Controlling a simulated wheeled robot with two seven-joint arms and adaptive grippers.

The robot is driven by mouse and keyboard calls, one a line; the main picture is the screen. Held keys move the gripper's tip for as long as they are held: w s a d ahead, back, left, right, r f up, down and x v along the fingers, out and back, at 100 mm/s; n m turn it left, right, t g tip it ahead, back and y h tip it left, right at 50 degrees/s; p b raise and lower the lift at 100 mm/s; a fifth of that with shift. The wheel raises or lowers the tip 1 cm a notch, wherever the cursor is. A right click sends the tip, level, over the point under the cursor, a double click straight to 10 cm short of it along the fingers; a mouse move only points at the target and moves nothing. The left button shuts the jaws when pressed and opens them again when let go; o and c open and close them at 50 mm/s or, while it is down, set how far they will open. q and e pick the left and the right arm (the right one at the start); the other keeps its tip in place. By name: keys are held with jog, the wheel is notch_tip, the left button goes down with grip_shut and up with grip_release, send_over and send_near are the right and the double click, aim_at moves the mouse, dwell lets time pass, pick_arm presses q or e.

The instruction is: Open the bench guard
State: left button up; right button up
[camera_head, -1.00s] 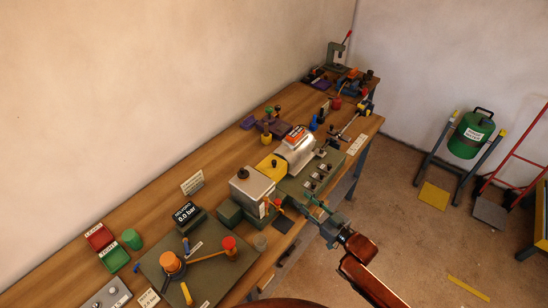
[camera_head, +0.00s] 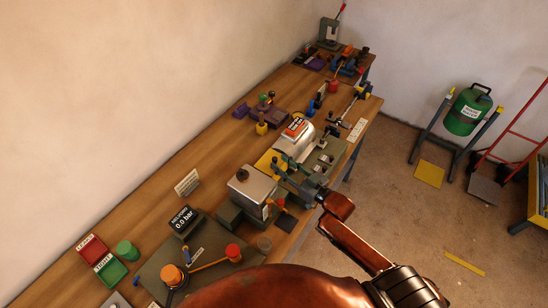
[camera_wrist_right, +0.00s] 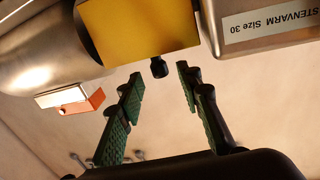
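A yellow cover (camera_wrist_right: 140,25), which looks like the bench guard, sits between a silver housing and a steel box. A small black knob (camera_wrist_right: 158,68) sticks out of its edge. In the head view the yellow cover (camera_head: 266,162) is partly hidden by my right gripper (camera_head: 282,174). In the wrist view that gripper (camera_wrist_right: 160,76) has its green fingers spread, one on each side of the knob, with a gap visible on both sides. Nothing is held. My left gripper is not in view.
The steel box (camera_head: 251,187) labelled "STENVARM Size 30" and the rounded silver housing (camera_head: 300,143) flank the cover closely. A pressure display (camera_head: 183,219) and red bin (camera_head: 91,249) stand nearer on the bench.

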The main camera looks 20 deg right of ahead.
aim_at(275, 158)
jog(key=x, duration=0.2)
jog(key=shift+w+a, duration=0.15)
jog(key=shift+w, duration=0.2)
jog(key=shift+w+a, duration=0.1)
jog(key=shift+w, duration=0.2)
jog(key=shift+w+a, duration=0.1)
jog(key=shift+w, duration=0.1)
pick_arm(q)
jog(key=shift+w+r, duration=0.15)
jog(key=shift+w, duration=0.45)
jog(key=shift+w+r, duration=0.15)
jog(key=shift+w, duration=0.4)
pick_arm(e)
jog(key=shift+c, duration=0.7)
jog(key=c, duration=0.5)
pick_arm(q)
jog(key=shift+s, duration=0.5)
pick_arm(e)
grip_shut()
